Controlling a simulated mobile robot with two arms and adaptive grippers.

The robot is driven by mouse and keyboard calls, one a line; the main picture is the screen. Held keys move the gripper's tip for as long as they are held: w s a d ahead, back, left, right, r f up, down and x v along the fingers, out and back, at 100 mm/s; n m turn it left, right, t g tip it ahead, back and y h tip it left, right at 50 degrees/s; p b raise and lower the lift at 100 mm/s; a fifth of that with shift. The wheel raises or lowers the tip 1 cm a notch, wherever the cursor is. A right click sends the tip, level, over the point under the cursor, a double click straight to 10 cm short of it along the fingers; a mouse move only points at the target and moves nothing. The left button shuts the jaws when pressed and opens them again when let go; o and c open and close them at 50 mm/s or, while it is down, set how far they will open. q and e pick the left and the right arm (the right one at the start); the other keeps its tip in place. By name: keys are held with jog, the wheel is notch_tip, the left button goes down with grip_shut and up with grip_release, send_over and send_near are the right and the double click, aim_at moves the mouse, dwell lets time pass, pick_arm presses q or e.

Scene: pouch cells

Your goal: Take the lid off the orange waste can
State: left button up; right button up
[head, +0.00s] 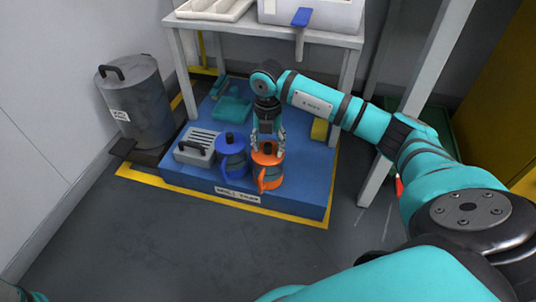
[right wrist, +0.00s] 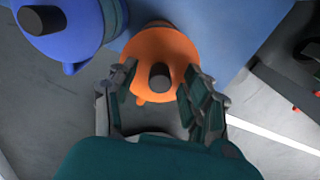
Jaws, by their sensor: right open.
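The orange waste can (head: 269,176) stands upright near the front edge of a blue platform. Its orange lid (head: 262,158) with a dark knob is on top; the lid (right wrist: 150,50) and the knob (right wrist: 160,76) also show in the right wrist view. My right gripper (head: 267,148) reaches down from above at the lid. In the right wrist view my right gripper (right wrist: 162,88) has its fingers apart on either side of the knob, with a gap on both sides. My left gripper is not in view.
A blue can (head: 231,163) stands close on the left of the orange can. A grey box with a handle (head: 195,147) is farther left. The blue platform (head: 290,196) has a yellow border. A white table (head: 335,42) stands above its back. A grey bin (head: 139,110) is at the far left.

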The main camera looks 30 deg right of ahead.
grip_shut()
